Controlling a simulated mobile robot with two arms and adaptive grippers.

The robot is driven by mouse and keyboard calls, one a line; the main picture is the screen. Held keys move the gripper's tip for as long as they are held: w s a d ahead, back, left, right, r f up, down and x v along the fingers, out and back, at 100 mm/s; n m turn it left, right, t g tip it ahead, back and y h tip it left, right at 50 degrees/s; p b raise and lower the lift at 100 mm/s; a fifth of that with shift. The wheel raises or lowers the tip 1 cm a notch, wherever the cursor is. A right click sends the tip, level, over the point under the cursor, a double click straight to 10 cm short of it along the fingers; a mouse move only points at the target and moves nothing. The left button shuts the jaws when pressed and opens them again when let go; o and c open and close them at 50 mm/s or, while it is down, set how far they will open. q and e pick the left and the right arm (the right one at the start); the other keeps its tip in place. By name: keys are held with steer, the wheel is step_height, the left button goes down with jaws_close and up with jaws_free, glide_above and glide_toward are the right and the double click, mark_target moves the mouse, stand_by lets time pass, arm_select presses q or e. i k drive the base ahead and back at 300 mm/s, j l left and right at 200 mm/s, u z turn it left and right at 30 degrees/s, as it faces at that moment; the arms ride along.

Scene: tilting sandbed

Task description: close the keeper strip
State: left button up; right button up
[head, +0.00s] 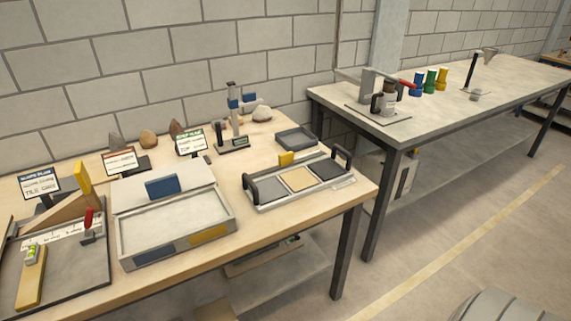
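I cannot tell for sure which part is the keeper strip. A carrier tray (290,201) with two black end handles stands near the right end of the near table. It holds a dark grey, a tan and a black panel. A yellow tab (286,158) stands up at its back edge, and a small pale strip (343,182) lies along its front right edge. To its left is a shallow sandbed box (190,246) with pale sand, a blue block at its back and a yellow patch on its front. Neither of my grippers is in view.
A dark board (75,285) with a wooden wedge, red-handled clamp and level lies at the left. Sign cards, stones, a blue-grey stand (235,120) and an empty dark tray (296,138) line the back. A second table (440,110) holds a press and coloured cups.

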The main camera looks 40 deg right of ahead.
mark_target(287, 159)
steer(key=i+l+u, duration=0.15)
steer(key=l, duration=0.6)
steer(key=l+u, duration=0.1)
steer(key=l, duration=0.65)
